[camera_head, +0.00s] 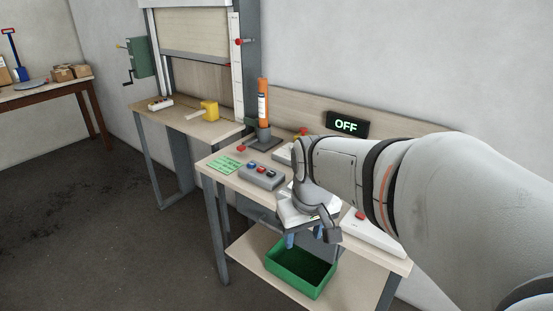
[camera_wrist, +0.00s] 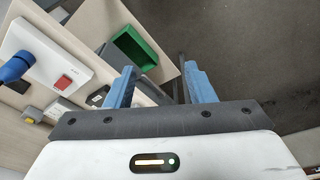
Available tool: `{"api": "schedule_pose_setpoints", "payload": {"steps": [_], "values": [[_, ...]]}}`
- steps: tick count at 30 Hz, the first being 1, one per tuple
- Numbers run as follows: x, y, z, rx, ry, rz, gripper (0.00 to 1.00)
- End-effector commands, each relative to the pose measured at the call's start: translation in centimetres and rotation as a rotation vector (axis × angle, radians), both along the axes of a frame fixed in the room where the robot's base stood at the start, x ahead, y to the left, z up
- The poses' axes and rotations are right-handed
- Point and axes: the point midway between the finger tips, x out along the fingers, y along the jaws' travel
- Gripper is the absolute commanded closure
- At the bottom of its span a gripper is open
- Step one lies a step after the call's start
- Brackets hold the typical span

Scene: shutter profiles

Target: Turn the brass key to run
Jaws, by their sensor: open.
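I cannot make out the brass key in either view; my arm hides part of the bench. A black display (camera_head: 346,125) on the backboard reads "OFF" in green letters. My gripper (camera_head: 304,236) has blue fingers and hangs at the front edge of the bench, above the green bin. In the wrist view my gripper (camera_wrist: 160,86) is open, its fingers apart with nothing between them. A white box (camera_head: 378,240) with a red button lies on the right part of the bench. The wrist view shows a white panel (camera_wrist: 45,52) with a blue knob (camera_wrist: 16,67) and a red switch (camera_wrist: 63,82), left of the fingers.
A grey button box (camera_head: 262,178), a green card (camera_head: 224,163) and an orange cylinder on a stand (camera_head: 263,105) are on the bench. A green bin (camera_head: 300,272) sits on the lower shelf. A yellow block (camera_head: 209,110) is on the left bench. Floor at left is clear.

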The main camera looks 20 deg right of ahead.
Motion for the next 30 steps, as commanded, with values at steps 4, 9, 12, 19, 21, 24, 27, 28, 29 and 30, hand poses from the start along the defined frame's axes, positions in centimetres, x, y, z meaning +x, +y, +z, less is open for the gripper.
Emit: {"api": "schedule_pose_setpoints", "payload": {"steps": [4,9,12,19,21,24,27,28,29,30], "values": [[7.0,-2.4,1.9,-0.023,0.045,0.099,0.51],[14.2,-5.8,1.9,-0.040,0.090,0.219,0.51],[18.2,-8.2,1.1,-0.044,0.117,0.290,0.51],[25.2,-13.7,-2.6,-0.046,0.165,0.440,0.51],[26.5,-15.0,-3.7,-0.043,0.176,0.474,0.51],[27.8,-16.3,-4.9,-0.042,0.184,0.511,0.51],[28.4,-17.1,-5.7,-0.041,0.189,0.532,0.51],[28.5,-17.2,-5.9,-0.041,0.190,0.536,0.51],[28.6,-17.3,-6.2,-0.040,0.191,0.539,0.51],[28.6,-17.4,-6.5,-0.040,0.192,0.541,0.51]]}}
